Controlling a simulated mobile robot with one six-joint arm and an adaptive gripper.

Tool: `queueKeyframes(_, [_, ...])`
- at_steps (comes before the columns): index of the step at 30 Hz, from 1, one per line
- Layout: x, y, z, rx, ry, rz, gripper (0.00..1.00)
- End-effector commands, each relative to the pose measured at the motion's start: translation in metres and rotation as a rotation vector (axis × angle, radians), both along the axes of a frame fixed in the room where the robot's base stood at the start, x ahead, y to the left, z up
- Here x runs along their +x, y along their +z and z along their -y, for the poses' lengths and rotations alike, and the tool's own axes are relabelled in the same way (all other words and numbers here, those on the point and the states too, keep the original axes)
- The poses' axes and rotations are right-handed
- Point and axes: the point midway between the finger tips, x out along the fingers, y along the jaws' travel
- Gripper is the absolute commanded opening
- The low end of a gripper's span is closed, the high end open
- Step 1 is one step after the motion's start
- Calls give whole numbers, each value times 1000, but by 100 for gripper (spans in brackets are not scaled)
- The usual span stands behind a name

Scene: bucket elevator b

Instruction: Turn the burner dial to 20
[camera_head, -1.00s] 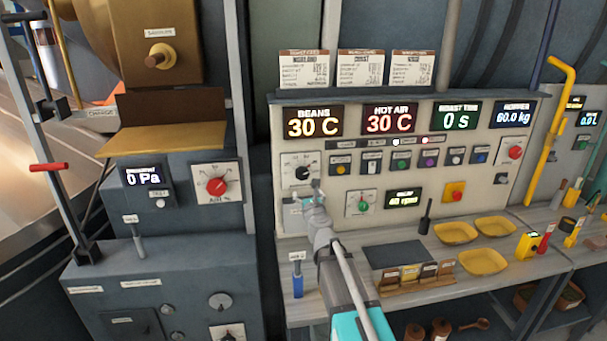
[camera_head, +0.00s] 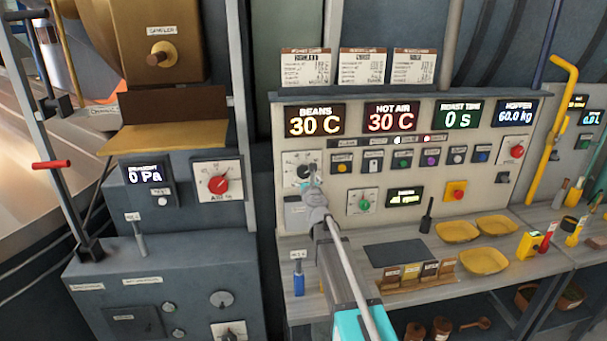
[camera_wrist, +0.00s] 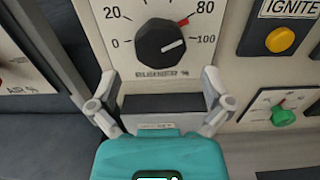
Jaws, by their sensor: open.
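The burner dial is a black round knob (camera_wrist: 158,42) on a white plate lettered "BURNER %", with a scale from 0 at left to 100 at right. Its white pointer line appears to point right, toward 100. A red mark sits on the scale near 80. In the head view the dial (camera_head: 303,171) is at the left of the control panel, partly covered by my gripper (camera_head: 314,182). In the wrist view my gripper (camera_wrist: 160,82) is open, its fingers apart on either side just below the knob, with nothing between them. I cannot tell whether it touches the plate.
The orange ignite button (camera_wrist: 280,40) and a green knob (camera_wrist: 284,116) lie right of the dial. The beans display (camera_head: 315,120) reads 30 C. A separate red air dial (camera_head: 218,184) is at left. The bench below holds yellow trays (camera_head: 457,231).

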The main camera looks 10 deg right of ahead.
Motion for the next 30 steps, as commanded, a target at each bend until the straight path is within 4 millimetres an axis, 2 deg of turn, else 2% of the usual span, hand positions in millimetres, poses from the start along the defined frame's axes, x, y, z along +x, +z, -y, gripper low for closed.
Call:
queueKeyframes(1, [12,0,0,0,0,0,100])
queueKeyframes(3, [22,0,0,0,0,0,100])
queueKeyframes(9, [42,0,1,0,-1,0,100])
queueKeyframes(15, [50,0,1,0,-1,0,100])
queueKeyframes(24, [51,0,2,0,-2,0,100])
queueKeyframes(25, [51,0,2,0,-2,0,98])
queueKeyframes(30, [50,0,2,0,-2,0,67])
